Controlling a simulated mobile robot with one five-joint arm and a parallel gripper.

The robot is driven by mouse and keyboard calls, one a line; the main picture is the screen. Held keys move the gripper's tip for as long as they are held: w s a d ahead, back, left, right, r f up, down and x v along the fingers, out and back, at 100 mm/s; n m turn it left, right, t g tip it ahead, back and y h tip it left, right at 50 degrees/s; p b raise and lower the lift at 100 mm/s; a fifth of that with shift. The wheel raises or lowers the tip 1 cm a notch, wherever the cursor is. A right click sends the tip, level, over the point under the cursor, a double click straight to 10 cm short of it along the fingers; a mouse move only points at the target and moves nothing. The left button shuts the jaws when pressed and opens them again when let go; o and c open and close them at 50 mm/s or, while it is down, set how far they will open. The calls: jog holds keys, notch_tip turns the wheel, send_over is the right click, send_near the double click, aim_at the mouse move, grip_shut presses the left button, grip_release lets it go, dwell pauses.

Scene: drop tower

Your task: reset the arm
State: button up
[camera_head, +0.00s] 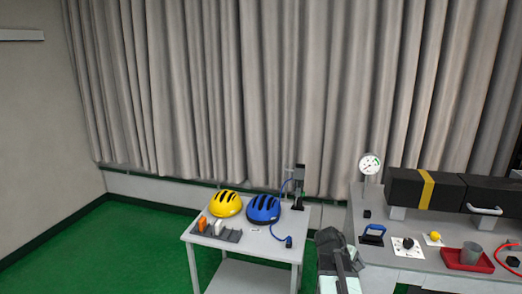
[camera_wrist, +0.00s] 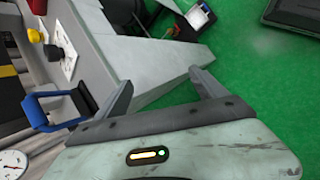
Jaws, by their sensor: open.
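My gripper (camera_wrist: 163,88) is open and empty in the wrist view, its two dark fingers spread apart. Between and beyond the fingers lie a grey bench side and the green floor. In the head view my arm (camera_head: 338,262) stands at the bottom, right of centre, in front of the gap between the small table and the bench. The fingers cannot be made out clearly there.
A small white table (camera_head: 240,246) holds a yellow helmet (camera_head: 225,204) and a blue helmet (camera_head: 263,209). Green floor is open at left.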

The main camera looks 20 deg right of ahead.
jog(key=a+f+m+y+b, duration=0.1)
jog(key=a+f, duration=0.3)
jog(key=a, duration=0.8)
jog(key=a+f+m+y+b, duration=0.2)
jog(key=a+f+y+b, duration=0.1)
jog(key=a, duration=0.9)
jog(key=a+f+m+y+b, duration=0.2)
jog(key=a+f, duration=0.2)
jog(key=a, duration=0.8)
jog(key=shift+w+a+f+y, duration=0.2)
jog(key=shift+a+f+y, duration=0.1)
jog(key=shift+y, duration=0.1)
